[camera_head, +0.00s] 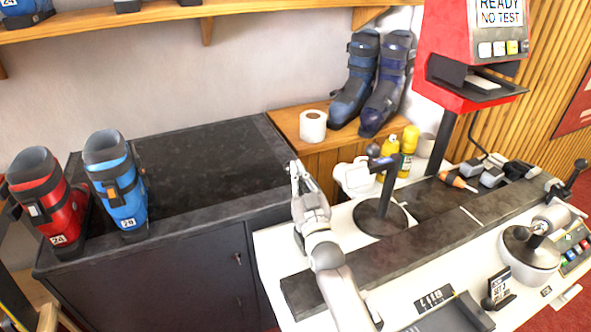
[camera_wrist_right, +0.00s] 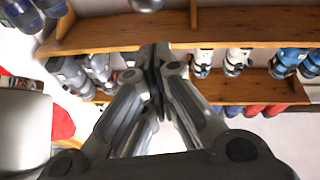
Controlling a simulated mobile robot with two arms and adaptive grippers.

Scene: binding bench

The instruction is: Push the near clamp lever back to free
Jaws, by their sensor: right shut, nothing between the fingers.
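My right gripper (camera_head: 293,168) is shut and empty, raised above the left end of the white bench (camera_head: 275,250). It also shows shut in the right wrist view (camera_wrist_right: 154,60). An upright dark post (camera_head: 385,190) with a dark ball at its top stands on a round base, to the right of my gripper and apart from it. Another round fixture (camera_head: 530,252) with a short dark-knobbed handle is at the bench's right side. I cannot tell for sure which is the near clamp lever. My left gripper is not in view.
A dark rail (camera_head: 400,258) runs along the bench. A red READY machine (camera_head: 450,50), bottles (camera_head: 410,138) and tools stand behind. A red boot (camera_head: 48,198) and a blue boot (camera_head: 118,185) stand on the dark cabinet (camera_head: 200,165), whose middle is clear.

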